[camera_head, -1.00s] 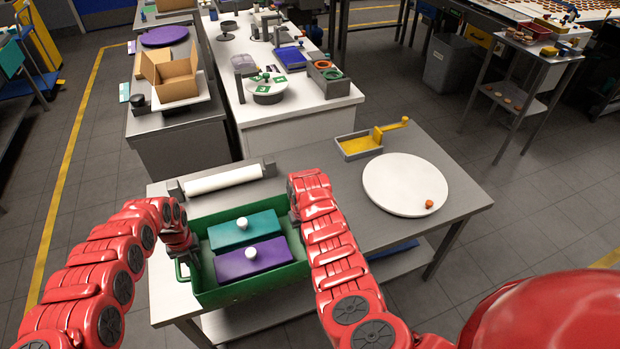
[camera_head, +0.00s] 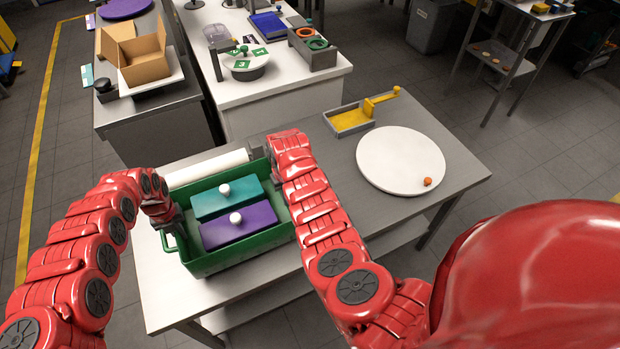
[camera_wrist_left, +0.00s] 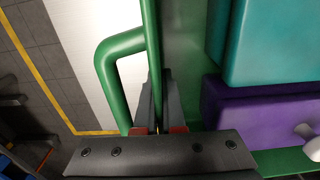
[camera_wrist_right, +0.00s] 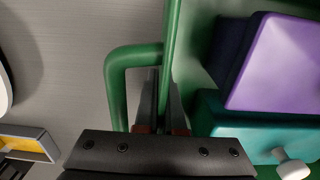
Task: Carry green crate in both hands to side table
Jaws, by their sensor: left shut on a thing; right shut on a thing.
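The green crate (camera_head: 245,252) is over the left part of the grey table (camera_head: 350,225), in the head view. It holds a teal box (camera_head: 213,207) and a purple box (camera_head: 255,222), each with a white knob. My left gripper (camera_head: 172,217) is shut on the crate's left rim; the left wrist view shows its jaws (camera_wrist_left: 157,115) around the rim beside the handle. My right gripper is shut on the right rim, mostly hidden by its arm in the head view; its jaws (camera_wrist_right: 160,115) show in the right wrist view. The gap under the crate is not clearly visible.
A white roller (camera_head: 205,168) lies behind the crate, partly covered by it. A round white board (camera_head: 400,158) with an orange piece and a yellow-lined tray (camera_head: 350,119) are to the right. A white-topped counter (camera_head: 285,85) and an open carton (camera_head: 145,70) stand beyond.

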